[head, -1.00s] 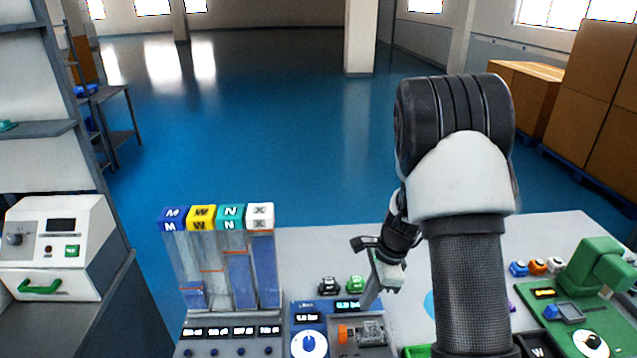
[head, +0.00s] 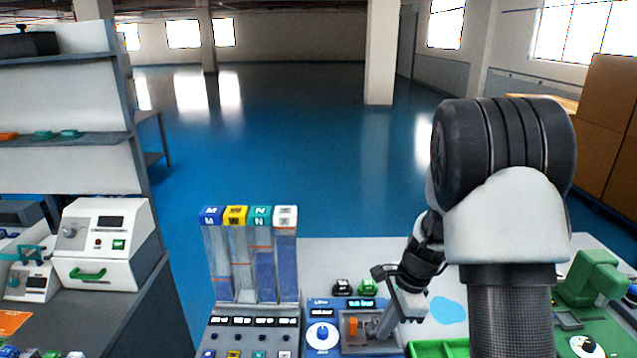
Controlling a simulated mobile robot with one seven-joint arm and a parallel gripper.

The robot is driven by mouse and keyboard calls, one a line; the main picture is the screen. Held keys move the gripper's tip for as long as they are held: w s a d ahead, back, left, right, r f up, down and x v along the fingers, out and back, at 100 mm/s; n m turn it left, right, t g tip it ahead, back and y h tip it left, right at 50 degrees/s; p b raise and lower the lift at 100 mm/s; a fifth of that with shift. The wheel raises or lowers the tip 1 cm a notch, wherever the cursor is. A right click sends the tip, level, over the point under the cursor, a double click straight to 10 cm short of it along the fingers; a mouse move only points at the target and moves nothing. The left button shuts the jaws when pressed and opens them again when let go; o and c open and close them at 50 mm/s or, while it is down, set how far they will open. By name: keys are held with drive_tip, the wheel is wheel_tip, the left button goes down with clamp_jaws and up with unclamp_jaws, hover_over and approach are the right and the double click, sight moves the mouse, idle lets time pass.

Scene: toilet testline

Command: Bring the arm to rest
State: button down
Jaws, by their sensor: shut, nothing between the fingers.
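My gripper (head: 382,330) is in the lower middle of the head view, at the end of my black and white arm. It points down and is shut with nothing held. It is over or in front of the blue and grey device (head: 322,340) with a dial and an orange part. I cannot tell whether the fingertips touch the device. My arm's upper link and elbow fill the right part of the view and hide part of the table.
Clear columns with M, W, N and X caps (head: 250,260) stand left of the device. Two small blocks, black (head: 342,286) and green (head: 368,286), lie behind it. A green machine (head: 592,280) stands right. A white box machine (head: 105,240) is far left.

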drive_tip(key=s+a+r+n+t, duration=0.1)
drive_tip(key=s+r+n, duration=0.3)
drive_tip(key=r, duration=0.5)
drive_tip(key=s+a+r+n+t, duration=0.1)
drive_tip(key=s+r+n, duration=0.35)
drive_tip(key=r, duration=0.45)
drive_tip(key=s+r+n+t+h, duration=0.1)
drive_tip(key=s+r+n, duration=0.2)
drive_tip(key=s, duration=0.3)
drive_tip(key=s+d+r+n+t+h, duration=0.1)
drive_tip(key=s+r+n+t, duration=0.1)
drive_tip(key=s+r+n, duration=0.2)
drive_tip(key=shift+s+n+h, duration=0.4)
drive_tip(key=shift+s+n, duration=0.25)
drive_tip(key=shift+s, duration=0.55)
